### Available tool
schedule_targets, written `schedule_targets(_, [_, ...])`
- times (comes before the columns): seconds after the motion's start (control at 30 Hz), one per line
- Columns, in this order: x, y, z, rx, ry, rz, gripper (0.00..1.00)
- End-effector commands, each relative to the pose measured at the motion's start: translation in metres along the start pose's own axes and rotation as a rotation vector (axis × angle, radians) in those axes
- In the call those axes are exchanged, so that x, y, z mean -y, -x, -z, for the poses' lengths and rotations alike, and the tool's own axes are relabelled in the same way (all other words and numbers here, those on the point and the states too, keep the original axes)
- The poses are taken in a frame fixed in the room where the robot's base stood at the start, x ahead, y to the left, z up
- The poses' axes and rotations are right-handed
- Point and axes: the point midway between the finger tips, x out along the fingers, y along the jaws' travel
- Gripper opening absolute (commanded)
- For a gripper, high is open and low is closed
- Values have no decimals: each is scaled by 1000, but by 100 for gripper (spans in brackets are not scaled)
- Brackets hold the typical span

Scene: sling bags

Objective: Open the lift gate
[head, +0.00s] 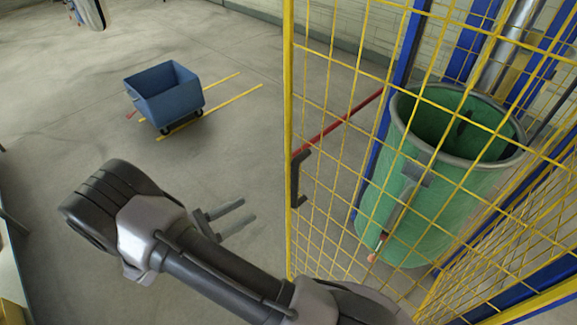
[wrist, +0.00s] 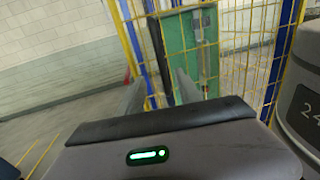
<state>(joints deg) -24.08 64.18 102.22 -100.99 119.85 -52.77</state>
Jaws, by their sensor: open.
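The lift gate (head: 289,110) is a yellow wire-mesh panel on the right of the head view, with a dark handle (head: 297,180) on its near left edge. The mesh also shows in the wrist view (wrist: 126,35), ahead of my gripper, with a dark upright bar on it. My gripper (head: 247,210) is open and empty, to the left of the handle and apart from it in the head view. Its two fingers (wrist: 160,92) point toward the mesh in the wrist view. I cannot tell whether the gate is latched.
A large green bin (head: 445,205) stands behind the mesh, among blue posts (head: 398,70). A red bar (head: 338,122) runs behind the mesh. A blue wheeled cart (head: 168,98) stands on open floor by yellow lines.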

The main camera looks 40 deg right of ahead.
Motion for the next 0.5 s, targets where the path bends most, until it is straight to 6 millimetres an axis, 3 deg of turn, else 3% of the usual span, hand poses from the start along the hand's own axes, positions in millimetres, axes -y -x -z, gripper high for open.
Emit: schedule_targets(0.5, [2,-140,3,-3,-1,8,41])
